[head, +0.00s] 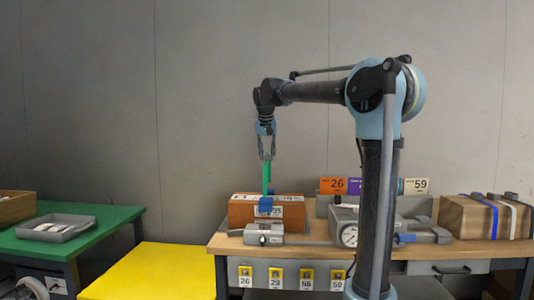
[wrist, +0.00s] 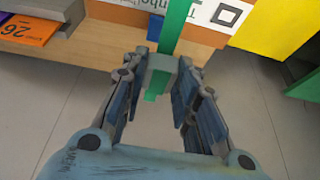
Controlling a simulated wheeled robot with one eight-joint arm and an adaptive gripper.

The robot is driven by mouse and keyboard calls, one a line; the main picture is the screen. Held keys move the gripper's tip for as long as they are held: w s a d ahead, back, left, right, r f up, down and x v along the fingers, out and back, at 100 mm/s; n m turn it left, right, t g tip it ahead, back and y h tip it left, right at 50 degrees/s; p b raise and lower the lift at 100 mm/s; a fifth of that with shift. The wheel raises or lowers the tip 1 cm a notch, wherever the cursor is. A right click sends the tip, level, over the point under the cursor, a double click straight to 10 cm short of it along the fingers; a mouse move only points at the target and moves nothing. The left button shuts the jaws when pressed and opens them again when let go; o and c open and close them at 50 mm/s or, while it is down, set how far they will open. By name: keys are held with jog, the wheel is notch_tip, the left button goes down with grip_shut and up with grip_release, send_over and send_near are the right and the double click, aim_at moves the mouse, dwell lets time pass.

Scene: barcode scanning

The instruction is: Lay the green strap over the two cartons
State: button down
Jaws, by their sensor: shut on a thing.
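My gripper (head: 267,156) points down above an orange-brown carton (head: 239,216) on the wooden bench. It is shut on the green strap (head: 267,180), which hangs down toward the carton's top. In the wrist view my gripper (wrist: 162,70) has a grey block (wrist: 160,63) between its fingertips, with the green strap (wrist: 176,25) running past it. A blue piece (head: 266,205) sits at the carton's front, below the strap. I cannot tell whether the strap touches the carton, or whether this body is one carton or two side by side.
A brown carton (head: 455,217) with blue and white straps stands at the right. Grey devices (head: 264,234) stand before the orange-brown carton and beside it. Coloured number cards (head: 333,186) stand behind. A yellow surface (head: 150,272) and a green table (head: 110,225) lie left.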

aim_at(267, 162)
jog(key=shift+f, duration=7.4)
jog(key=c, duration=1.2)
grip_release()
jog(key=shift+s, duration=0.1)
jog(key=v, duration=1.1)
jog(key=shift+s+r, duration=0.15)
jog(key=shift+r, duration=0.25)
jog(key=shift+d, duration=0.1)
